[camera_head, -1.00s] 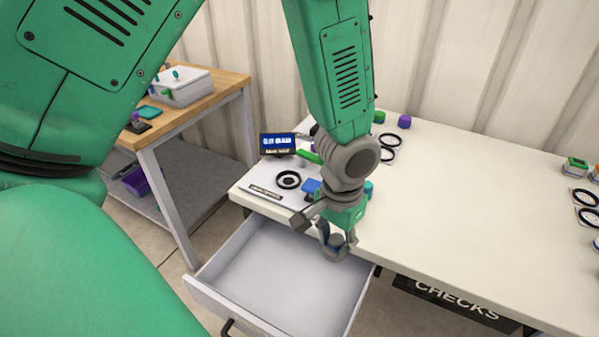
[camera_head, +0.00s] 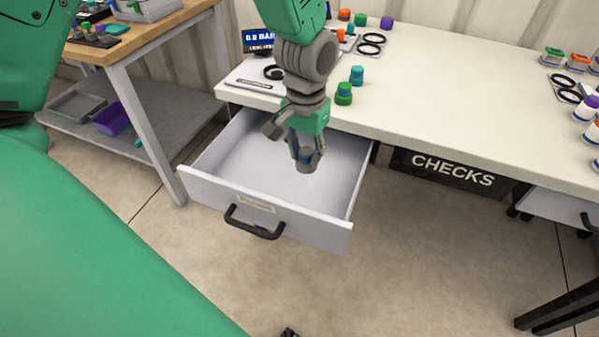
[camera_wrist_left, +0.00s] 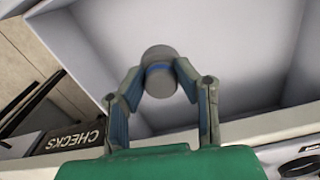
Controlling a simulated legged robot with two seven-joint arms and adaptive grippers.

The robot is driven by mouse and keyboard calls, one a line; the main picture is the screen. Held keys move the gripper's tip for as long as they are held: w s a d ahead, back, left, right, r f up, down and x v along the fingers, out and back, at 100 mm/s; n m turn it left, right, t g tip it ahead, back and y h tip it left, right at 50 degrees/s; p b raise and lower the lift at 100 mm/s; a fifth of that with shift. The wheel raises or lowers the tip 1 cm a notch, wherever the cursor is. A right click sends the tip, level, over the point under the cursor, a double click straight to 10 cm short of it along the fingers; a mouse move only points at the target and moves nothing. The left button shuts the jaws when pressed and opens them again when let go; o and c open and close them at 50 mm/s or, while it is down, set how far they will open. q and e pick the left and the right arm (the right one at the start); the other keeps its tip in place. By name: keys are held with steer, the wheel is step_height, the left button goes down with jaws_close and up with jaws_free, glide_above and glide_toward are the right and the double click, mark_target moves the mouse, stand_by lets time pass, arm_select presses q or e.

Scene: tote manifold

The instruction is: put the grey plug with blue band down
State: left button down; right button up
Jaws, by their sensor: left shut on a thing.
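My left gripper (camera_head: 306,158) is shut on the grey plug with blue band (camera_head: 306,166) and holds it over the open drawer (camera_head: 251,160). In the left wrist view, the plug (camera_wrist_left: 160,72) sits between both fingertips of the gripper (camera_wrist_left: 159,86), with its blue band showing at the fingers. The drawer's bare, light inside (camera_wrist_left: 225,60) is behind it. The plug appears above the drawer floor; I cannot tell the exact gap. My right gripper is not in view.
The white table (camera_head: 440,110) carries a green cap (camera_head: 344,94), a teal cap (camera_head: 357,75), a display (camera_head: 258,40) and black rings (camera_head: 371,43). A CHECKS sign (camera_head: 453,170) hangs below its edge. A wooden bench (camera_head: 130,40) stands at left, with a purple bin (camera_head: 111,119) beneath.

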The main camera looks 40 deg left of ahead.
mark_target(310, 168)
arm_select(q)
steer(key=f, duration=0.2)
steer(key=d+f, duration=0.1)
steer(key=shift+w+f+b, duration=0.15)
steer(key=shift+f+b, duration=0.2)
steer(key=shift+b, duration=0.05)
steer(key=shift+f, duration=0.25)
steer(key=f, duration=0.1)
steer(key=f+b, duration=0.1)
steer(key=f, duration=0.1)
steer(key=shift+a+f, duration=0.25)
steer(key=shift+a, duration=0.15)
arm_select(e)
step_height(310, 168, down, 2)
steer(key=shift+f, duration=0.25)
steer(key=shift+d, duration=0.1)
arm_select(q)
steer(key=shift+d, duration=0.15)
steer(key=c, duration=1.2)
jaws_free()
steer(key=shift+d, duration=0.1)
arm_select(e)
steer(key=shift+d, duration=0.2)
